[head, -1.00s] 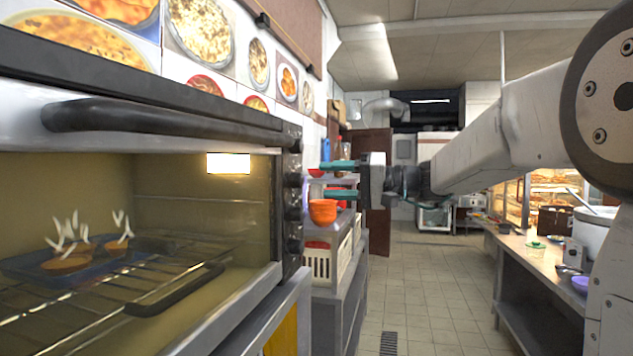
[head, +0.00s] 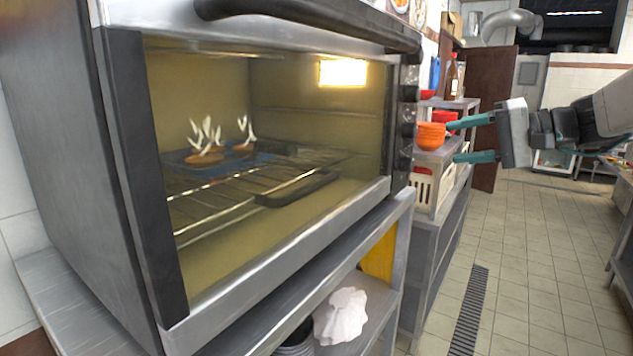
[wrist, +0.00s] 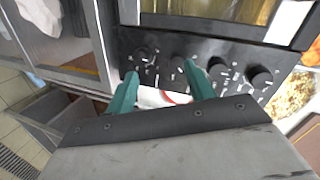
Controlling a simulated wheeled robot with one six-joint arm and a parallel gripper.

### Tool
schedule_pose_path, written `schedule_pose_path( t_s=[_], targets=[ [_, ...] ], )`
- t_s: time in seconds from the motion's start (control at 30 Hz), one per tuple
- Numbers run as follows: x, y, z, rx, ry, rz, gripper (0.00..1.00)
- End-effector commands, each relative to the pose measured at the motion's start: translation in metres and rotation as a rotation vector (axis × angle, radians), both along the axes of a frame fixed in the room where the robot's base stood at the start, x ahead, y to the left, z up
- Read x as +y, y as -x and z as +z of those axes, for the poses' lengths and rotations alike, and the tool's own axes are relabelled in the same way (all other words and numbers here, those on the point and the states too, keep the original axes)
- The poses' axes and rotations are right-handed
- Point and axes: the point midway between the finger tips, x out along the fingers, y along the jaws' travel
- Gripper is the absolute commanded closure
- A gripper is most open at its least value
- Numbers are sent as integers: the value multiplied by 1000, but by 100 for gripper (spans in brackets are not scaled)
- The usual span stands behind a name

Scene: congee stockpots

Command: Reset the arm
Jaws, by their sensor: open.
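My gripper (head: 466,141) is at the right of the head view, its two teal fingers spread apart and pointing left toward the oven's right side. Nothing is between the fingers. In the wrist view my gripper (wrist: 160,84) is also open, with its fingertips in front of the oven's black knob panel (wrist: 205,62). I cannot tell whether the fingertips touch the panel. The oven (head: 128,180) fills the left of the head view. Its lit inside holds a wire rack and a dark blue tray (head: 180,160) with brown food pieces with white spikes.
An orange bowl stack (head: 431,136) and a white crate (head: 421,190) are on a side shelf beyond the oven. A white crumpled cloth (head: 341,316) lies on the shelf below the oven. The tiled floor (head: 530,270) is open on the right.

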Motion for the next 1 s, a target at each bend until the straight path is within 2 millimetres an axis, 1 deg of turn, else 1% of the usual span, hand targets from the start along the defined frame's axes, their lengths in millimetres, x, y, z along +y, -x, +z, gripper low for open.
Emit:
schedule_pose_path(
  t_s=[0.03, 0.07, 0.1, 0.17, 0.2, 0.23, 0.27, 0.3, 0.33, 0.4, 0.5, 0.6, 0.7, 0.83, 1.0],
  targets=[
    [12, 23, -24, 103, 62, 20, 47],
    [19, 38, -40, 169, 106, 33, 47],
    [27, 59, -60, 251, 171, 48, 47],
    [38, 93, -87, 361, 279, 70, 47],
    [43, 117, -105, 424, 359, 82, 47],
    [45, 135, -117, 467, 421, 89, 47],
    [47, 154, -128, 505, 486, 97, 47],
    [47, 178, -143, 546, 577, 104, 47],
    [46, 196, -153, 571, 647, 109, 47],
    [40, 234, -172, 605, 811, 118, 47],
    [29, 274, -191, 598, 1006, 133, 47],
    [24, 297, -199, 549, 1137, 160, 47],
    [28, 308, -199, 495, 1179, 183, 47],
    [35, 310, -193, 449, 1187, 194, 47],
    [35, 310, -193, 449, 1188, 196, 47]
  ],
)
